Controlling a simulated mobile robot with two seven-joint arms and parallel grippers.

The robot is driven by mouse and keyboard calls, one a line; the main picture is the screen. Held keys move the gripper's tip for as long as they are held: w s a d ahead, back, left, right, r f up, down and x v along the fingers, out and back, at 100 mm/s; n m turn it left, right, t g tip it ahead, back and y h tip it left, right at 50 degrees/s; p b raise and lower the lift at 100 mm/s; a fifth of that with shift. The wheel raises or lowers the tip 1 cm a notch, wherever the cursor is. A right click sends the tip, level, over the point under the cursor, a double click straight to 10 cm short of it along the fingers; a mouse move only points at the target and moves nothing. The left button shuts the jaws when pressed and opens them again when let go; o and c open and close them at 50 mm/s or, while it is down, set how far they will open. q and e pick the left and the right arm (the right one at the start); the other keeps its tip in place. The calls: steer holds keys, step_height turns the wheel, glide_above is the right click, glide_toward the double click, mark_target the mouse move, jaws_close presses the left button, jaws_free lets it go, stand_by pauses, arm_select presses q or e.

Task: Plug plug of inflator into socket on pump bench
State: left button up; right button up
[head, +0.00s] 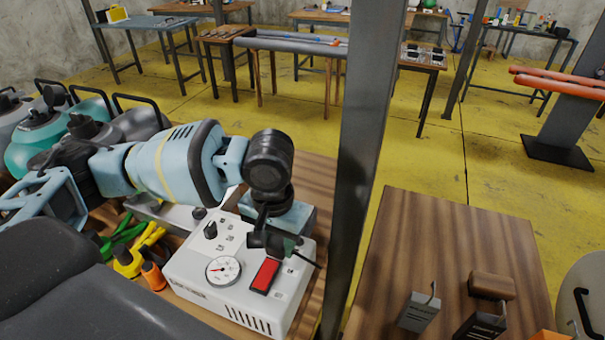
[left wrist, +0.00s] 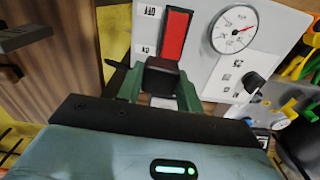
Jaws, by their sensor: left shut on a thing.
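The inflator (head: 207,272) is a white box with a round gauge, a black knob and a red switch, lying on a wooden bench. Its face also shows in the left wrist view (left wrist: 203,45). My left gripper (head: 276,243) is above the inflator's far right edge, close to the red switch. In the left wrist view, its green fingers (left wrist: 160,97) are shut on a black block-like plug (left wrist: 162,74). A short dark cable or prong (head: 308,262) sticks out beside the gripper in the head view. I cannot make out the socket. My right gripper is out of view.
A dark steel post (head: 362,140) stands just right of the inflator. Green and orange-handled tools (head: 128,262) lie left of it. A second wooden table (head: 440,240) at right holds a brown block (head: 491,286) and grey metal items. Teal and grey canisters (head: 75,130) stand at left.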

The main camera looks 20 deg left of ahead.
arm_select(q)
steer(key=shift+s, duration=0.15)
steer(key=w+m, duration=0.2)
steer(key=w, duration=0.1)
steer(key=w+a+m, duration=0.1)
steer(key=w+m, duration=0.2)
steer(key=w+f+m, duration=0.1)
steer(key=w+m, duration=0.1)
steer(key=w, duration=0.1)
steer(key=shift+a+f+m+b, duration=0.1)
steer(key=shift+a+m+b, duration=0.2)
steer(key=shift+a+b, duration=0.1)
steer(key=w+a+m, duration=0.3)
steer(key=w+m, duration=0.6)
steer(key=shift+a+f+m+b, duration=0.3)
steer(key=shift+a+f+m, duration=0.1)
steer(key=shift+f, duration=0.05)
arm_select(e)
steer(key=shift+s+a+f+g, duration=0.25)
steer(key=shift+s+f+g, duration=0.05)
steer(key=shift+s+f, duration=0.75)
